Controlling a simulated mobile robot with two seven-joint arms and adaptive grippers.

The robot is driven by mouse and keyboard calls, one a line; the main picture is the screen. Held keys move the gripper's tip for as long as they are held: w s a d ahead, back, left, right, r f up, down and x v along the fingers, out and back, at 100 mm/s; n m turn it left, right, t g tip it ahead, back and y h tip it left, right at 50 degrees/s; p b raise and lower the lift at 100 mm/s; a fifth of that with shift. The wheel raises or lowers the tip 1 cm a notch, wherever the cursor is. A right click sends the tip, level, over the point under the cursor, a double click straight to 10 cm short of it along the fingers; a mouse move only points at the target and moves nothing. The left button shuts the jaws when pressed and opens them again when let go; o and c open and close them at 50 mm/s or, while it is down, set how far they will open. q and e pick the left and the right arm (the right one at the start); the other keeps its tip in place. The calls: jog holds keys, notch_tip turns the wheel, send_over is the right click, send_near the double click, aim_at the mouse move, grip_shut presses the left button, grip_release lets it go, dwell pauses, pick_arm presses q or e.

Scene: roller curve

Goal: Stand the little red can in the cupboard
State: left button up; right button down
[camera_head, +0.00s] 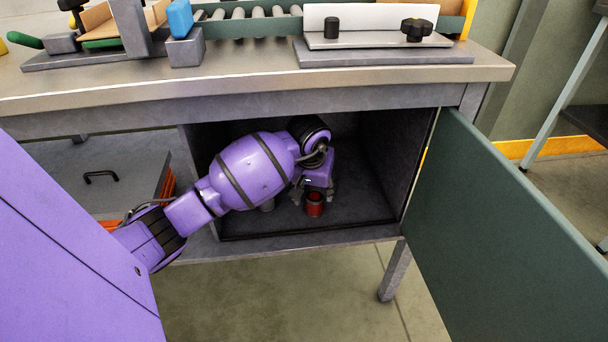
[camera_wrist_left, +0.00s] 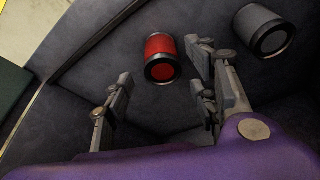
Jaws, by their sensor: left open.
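The little red can (camera_head: 315,206) stands upright on the cupboard floor, inside the open cupboard (camera_head: 350,212). In the left wrist view the red can (camera_wrist_left: 160,58) shows its red side and a dark-rimmed end. My left gripper (camera_head: 313,195) reaches into the cupboard at the can. Its jaws are open, with one finger on each side of the can. In the left wrist view the fingertips (camera_wrist_left: 160,64) show gaps to the can, and I see no clear contact. My right gripper is in neither view.
A grey can (camera_wrist_left: 264,30) stands beside the red one, beyond one finger; my arm partly hides it in the head view. The green cupboard door (camera_head: 500,225) hangs open on the right.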

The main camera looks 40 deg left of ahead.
pick_arm(q)
jog(key=s+d, duration=0.1)
jog(key=s, duration=0.2)
jog(key=s+d+p, duration=0.1)
jog(key=s+d, duration=0.1)
jog(key=s, duration=0.1)
jog(key=s+d+p, duration=0.1)
jog(key=s+d, duration=0.1)
jog(key=s, duration=0.1)
jog(key=shift+s+f, duration=0.15)
jog(key=shift+s, duration=0.2)
jog(key=shift+s+d+f+p, duration=0.15)
jog(key=shift+s+p, duration=0.15)
jog(key=shift+s, duration=0.05)
